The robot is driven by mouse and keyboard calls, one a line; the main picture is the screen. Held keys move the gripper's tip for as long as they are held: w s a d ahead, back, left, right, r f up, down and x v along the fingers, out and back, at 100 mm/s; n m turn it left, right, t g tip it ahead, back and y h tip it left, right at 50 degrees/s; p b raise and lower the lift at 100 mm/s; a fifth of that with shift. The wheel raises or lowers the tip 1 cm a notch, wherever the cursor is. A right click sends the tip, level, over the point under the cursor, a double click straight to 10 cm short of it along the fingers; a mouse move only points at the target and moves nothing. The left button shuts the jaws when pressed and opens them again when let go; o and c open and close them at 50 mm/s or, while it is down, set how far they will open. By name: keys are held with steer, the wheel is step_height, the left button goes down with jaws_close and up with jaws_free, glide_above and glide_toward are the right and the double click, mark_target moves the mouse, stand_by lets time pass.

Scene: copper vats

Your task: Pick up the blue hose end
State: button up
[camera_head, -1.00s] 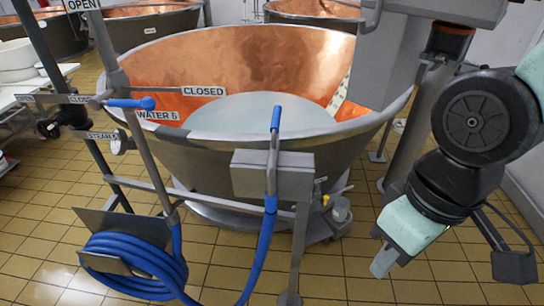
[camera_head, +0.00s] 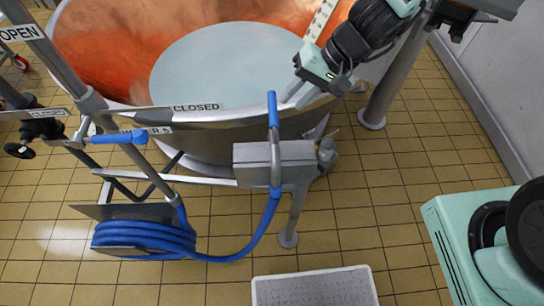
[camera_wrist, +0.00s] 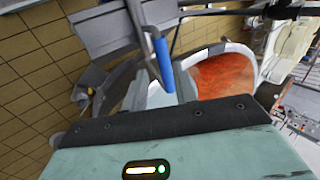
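The blue hose end (camera_head: 273,108) stands upright out of a grey box holder (camera_head: 250,152) in front of the large copper vat. The blue hose (camera_head: 265,225) runs down from the holder to a coil at lower left. My gripper (camera_head: 296,94) hangs from the upper right, just right of the hose end's tip and apart from it. In the wrist view the hose end (camera_wrist: 163,62) shows ahead of my gripper (camera_wrist: 163,88), in line with the space between its grey fingers. The fingers appear open, with nothing held.
The copper vat (camera_head: 85,55) with pale liquid fills the upper left. Pipes with a blue-handled valve (camera_head: 120,137) and the hose coil (camera_head: 145,238) stand at left. A wall (camera_head: 500,80) bounds the right. Tiled floor (camera_head: 400,160) is clear right of the holder.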

mark_target(276, 117)
steer(key=shift+s+b+x, duration=0.15)
steer(key=shift+b+x, duration=0.2)
steer(key=shift+x, duration=1.8)
steer(key=shift+s+b+x, duration=0.1)
steer(key=shift+b+x, duration=0.2)
steer(key=shift+x, duration=1.85)
steer(key=shift+a, duration=0.15)
steer(key=shift+r, duration=0.1)
jaws_close()
